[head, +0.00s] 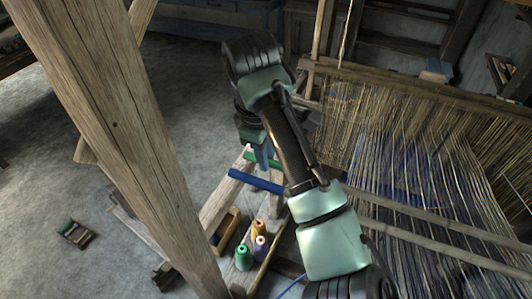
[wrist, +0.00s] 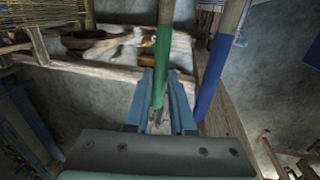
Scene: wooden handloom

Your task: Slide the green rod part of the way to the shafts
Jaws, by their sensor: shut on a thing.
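The green rod (wrist: 162,58) runs up through the wrist view between my two blue fingers. In the head view its green end (head: 249,156) shows left of my gripper (head: 262,160), and the rest is partly hidden by my arm. My gripper, seen from behind in the wrist view (wrist: 160,100), is shut on the green rod. The shafts with their many threads (head: 365,125) are to the right in the head view. A blue rod (head: 256,180) lies beside the green one; it also shows in the wrist view (wrist: 218,72), apart from my fingers.
A thick wooden post (head: 115,130) stands left of my arm. Thread cones (head: 243,256) stand on the wooden beam below the rods, near a small wooden box (head: 226,230). Loom beams (head: 440,232) cross the lower right. The floor at left is mostly open.

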